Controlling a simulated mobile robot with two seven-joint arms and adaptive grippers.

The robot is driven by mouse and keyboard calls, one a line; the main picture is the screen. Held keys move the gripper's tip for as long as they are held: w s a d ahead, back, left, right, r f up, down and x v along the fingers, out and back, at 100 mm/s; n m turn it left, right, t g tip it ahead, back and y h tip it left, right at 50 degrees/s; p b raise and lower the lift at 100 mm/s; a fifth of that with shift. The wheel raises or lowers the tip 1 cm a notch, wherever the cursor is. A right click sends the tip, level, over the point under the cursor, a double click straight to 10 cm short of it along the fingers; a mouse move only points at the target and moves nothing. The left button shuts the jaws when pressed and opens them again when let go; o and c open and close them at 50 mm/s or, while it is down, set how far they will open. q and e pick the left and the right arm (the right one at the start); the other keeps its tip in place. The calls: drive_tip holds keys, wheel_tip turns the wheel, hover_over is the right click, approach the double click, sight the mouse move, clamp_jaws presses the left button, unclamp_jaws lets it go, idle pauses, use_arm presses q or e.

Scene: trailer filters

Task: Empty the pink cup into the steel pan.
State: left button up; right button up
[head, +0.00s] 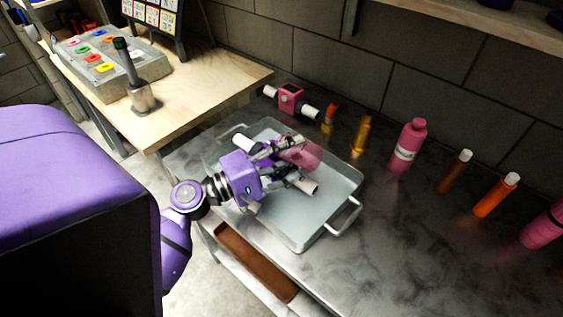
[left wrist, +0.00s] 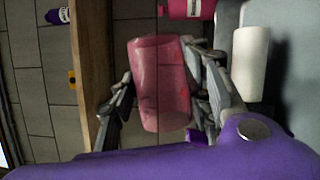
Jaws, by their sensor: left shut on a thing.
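The steel pan (head: 315,225) sits on the dark metal table. My left gripper (head: 290,157) is over the pan and shut on the translucent pink cup (head: 305,150). In the left wrist view the cup (left wrist: 160,85) sits between the two fingers. The cup looks tilted onto its side above the pan; whether anything is left inside is not clear. White cylinders show at the pan, one (head: 303,185) beside the gripper and another (head: 246,145) behind it. One white cylinder (left wrist: 250,62) also shows in the left wrist view. My right gripper is not in view.
Along the wall stand a pink block with white ends (head: 290,100), small orange bottles (head: 361,134), a pink bottle (head: 408,145), a brown bottle (head: 454,172) and an orange bottle (head: 496,195). A wooden table (head: 190,95) stands at the left. The metal table's front right is clear.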

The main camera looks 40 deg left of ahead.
use_arm(q)
drive_tip(key=shift+a+r+n+t+b, duration=0.2)
drive_tip(key=shift+a+n+t, duration=0.15)
drive_tip(key=shift+n, duration=0.4)
drive_tip(key=shift+a+r+n+t+b, duration=0.2)
drive_tip(key=shift+n+t, duration=0.15)
drive_tip(key=shift+n, duration=0.4)
idle(0.8)
drive_tip(key=shift+w+a+r+n+t+y+b, duration=0.1)
drive_tip(key=shift+a+n+t, duration=0.15)
drive_tip(key=shift+n, duration=0.45)
drive_tip(key=shift+s+a+r+n+t+y+b, duration=0.1)
drive_tip(key=shift+a+n+t, duration=0.15)
drive_tip(key=shift+n, duration=0.45)
drive_tip(key=shift+w+a+r+n+t+y+b, duration=0.1)
drive_tip(key=shift+a+n+t, duration=0.15)
drive_tip(key=shift+n, duration=0.45)
idle(0.6)
idle(0.8)
